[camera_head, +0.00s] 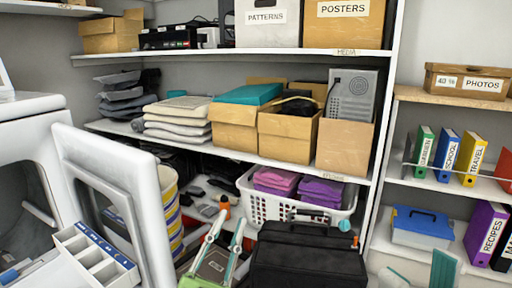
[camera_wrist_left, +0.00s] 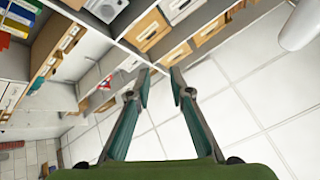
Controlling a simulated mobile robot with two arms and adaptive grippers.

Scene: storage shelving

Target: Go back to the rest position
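My left gripper (camera_head: 231,222) reaches up from the bottom of the head view, in front of the lower shelf and left of a black case. Its green body and two pale fingers with teal edges show. In the left wrist view the same gripper (camera_wrist_left: 159,76) has its fingertips apart with nothing between them, above a tiled floor. My right gripper (camera_head: 418,266) shows only in part at the bottom right of the head view. Its two fingers stand well apart, and I see nothing between them. The rest of it is cut off by the frame edge.
A black case (camera_head: 305,262) stands between my grippers. Behind it is a white basket (camera_head: 270,208) of folded cloths on the shelving (camera_head: 340,171). An open white appliance door (camera_head: 140,215) juts out at the left. Binders and a blue toolbox (camera_head: 421,226) stand right.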

